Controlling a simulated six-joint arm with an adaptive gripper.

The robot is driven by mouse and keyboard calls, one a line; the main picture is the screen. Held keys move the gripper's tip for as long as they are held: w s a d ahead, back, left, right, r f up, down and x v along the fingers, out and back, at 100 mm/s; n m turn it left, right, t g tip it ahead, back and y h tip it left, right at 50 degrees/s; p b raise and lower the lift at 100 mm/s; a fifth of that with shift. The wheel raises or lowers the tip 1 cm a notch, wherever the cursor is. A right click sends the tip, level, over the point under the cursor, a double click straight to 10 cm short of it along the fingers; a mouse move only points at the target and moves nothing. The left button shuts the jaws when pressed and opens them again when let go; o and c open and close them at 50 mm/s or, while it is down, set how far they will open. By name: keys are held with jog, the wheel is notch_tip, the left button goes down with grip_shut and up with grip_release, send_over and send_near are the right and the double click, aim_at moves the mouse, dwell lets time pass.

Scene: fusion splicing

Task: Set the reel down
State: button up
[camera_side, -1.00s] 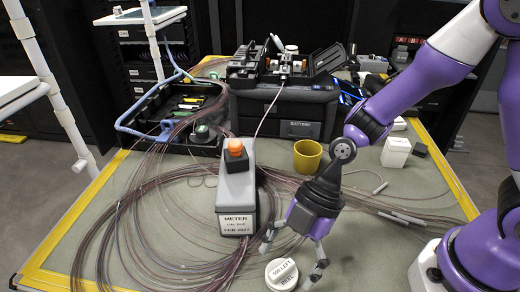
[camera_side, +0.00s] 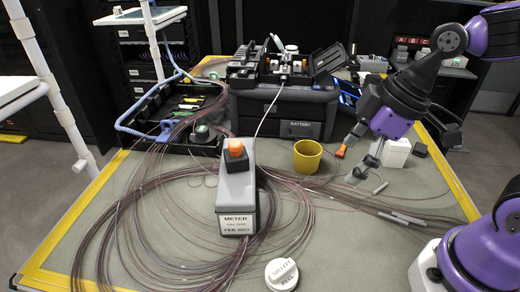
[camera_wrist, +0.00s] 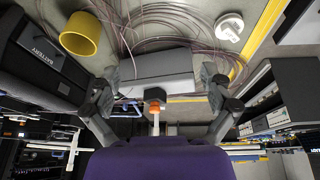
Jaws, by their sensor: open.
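The white round reel (camera_side: 282,273) lies flat on the mat near the front edge of the table, with printed words on its top. It also shows in the wrist view (camera_wrist: 229,27) at the upper right. My gripper (camera_side: 352,164) is open and empty, raised over the right part of the table, well behind and to the right of the reel. In the wrist view its two fingers (camera_wrist: 158,92) are spread wide apart with nothing held between them.
A grey meter (camera_side: 238,195) with an orange knob stands mid-table among loose fibre coils (camera_side: 130,225). A yellow cup (camera_side: 307,156), a white box (camera_side: 396,152) and a black splicer case (camera_side: 285,105) stand farther back. The mat right of the reel is clear.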

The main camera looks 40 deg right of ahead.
jog(key=d+r+m, duration=0.1)
jog(key=m, duration=0.1)
jog(key=s+d+r+m+t+h, duration=0.1)
jog(key=d+m, duration=0.1)
jog(key=m, duration=0.1)
jog(key=d+m+t+h, duration=0.1)
jog(key=d+m, duration=0.1)
jog(key=m, duration=0.1)
jog(key=shift+s+r, duration=0.3)
jog(key=shift+r, duration=0.1)
